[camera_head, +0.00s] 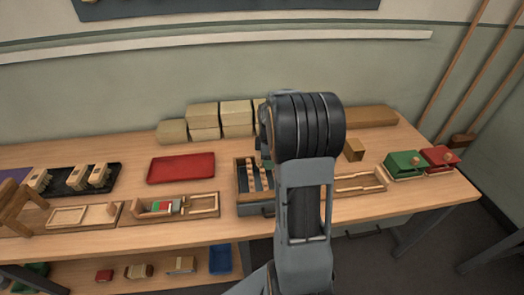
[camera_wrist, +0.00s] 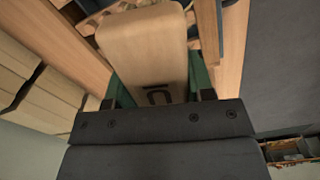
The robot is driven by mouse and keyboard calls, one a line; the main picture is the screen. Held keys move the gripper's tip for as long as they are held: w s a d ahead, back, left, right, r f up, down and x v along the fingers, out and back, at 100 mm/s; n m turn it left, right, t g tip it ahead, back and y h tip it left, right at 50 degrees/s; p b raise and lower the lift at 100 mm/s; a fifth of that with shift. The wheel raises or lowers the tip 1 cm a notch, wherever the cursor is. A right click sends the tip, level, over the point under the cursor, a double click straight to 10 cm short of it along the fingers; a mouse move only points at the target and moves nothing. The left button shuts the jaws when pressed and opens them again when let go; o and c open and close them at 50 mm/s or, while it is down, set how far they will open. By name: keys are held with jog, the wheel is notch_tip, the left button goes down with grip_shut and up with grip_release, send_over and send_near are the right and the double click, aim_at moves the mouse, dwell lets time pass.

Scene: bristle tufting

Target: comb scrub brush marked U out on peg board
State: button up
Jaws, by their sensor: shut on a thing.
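My gripper (camera_wrist: 158,84) is shut on a pale wooden brush block (camera_wrist: 145,48), with a green finger on each side. A dark mark on the block's near end looks like a U, partly cut off by the gripper body. Whether it has bristles underneath cannot be seen. In the head view my arm hides most of the gripper and the block. A blue-grey tray (camera_head: 242,190) with rows of wooden pieces stands just left of my arm, partly hidden by it. I cannot tell for sure which fixture is the peg board.
A black mat (camera_head: 72,190) with several wooden blocks lies at the left. A red tray (camera_head: 181,168) is at the middle. A wooden fixture (camera_head: 143,213) and a wooden frame (camera_head: 350,189) lie along the front. Green (camera_head: 404,165) and red (camera_head: 439,159) boxes stand right. Cardboard-coloured boxes (camera_head: 203,115) line the back.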

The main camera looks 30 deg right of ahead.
jog(key=shift+w+f, duration=0.1)
jog(key=shift+f, duration=0.15)
notch_tip(320, 180, down, 6)
jog(key=b, duration=0.5)
jog(key=shift+f+b, duration=0.4)
jog(key=shift+f, duration=0.35)
dwell(0.5)
jog(key=w+d+p, duration=0.1)
jog(key=w+d, duration=0.2)
jog(key=w, duration=0.4)
jog(key=shift+d+p, duration=0.25)
jog(key=shift+p, duration=0.15)
dwell(0.4)
jog(key=shift+s, duration=0.15)
jog(key=shift+s+a+f+b, duration=0.15)
jog(key=shift+s+a, duration=0.15)
jog(key=shift+s, duration=0.3)
jog(key=shift+s+a+r+b, duration=0.1)
jog(key=shift+s+a+b, duration=0.1)
jog(key=shift+s+a, duration=0.3)
jog(key=shift+s+a+f+b, duration=0.1)
jog(key=shift+s+a+b, duration=0.05)
jog(key=shift+s, duration=0.55)
jog(key=shift+s+a, duration=0.4)
jog(key=shift+s, duration=0.45)
jog(key=shift+s+a, duration=0.4)
jog(key=shift+s, duration=0.45)
